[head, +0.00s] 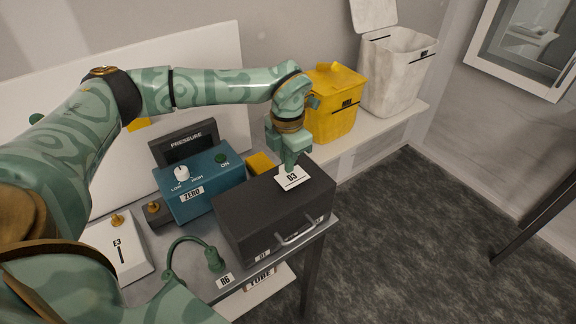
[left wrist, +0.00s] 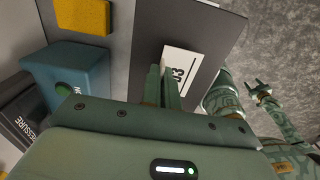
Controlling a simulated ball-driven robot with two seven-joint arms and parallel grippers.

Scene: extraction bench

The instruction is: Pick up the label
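The label (head: 292,178) is a small white card marked 03, over the top of the black case (head: 262,205). It also shows in the left wrist view (left wrist: 180,70). My left gripper (head: 289,165) points down at the card's back edge. In the left wrist view its fingers (left wrist: 162,72) are close together, with the label's edge between their tips. I cannot tell whether the card still touches the case. My right gripper (left wrist: 257,84) shows small at the right of the left wrist view, its fingers apart and empty, away from the label.
A teal control box (head: 200,185) and a pressure display (head: 184,141) stand left of the case. A yellow block (head: 260,163) is behind it. A yellow bin (head: 334,105) and a white bin (head: 394,70) stand at the back. A green hose (head: 180,243) curves at the front.

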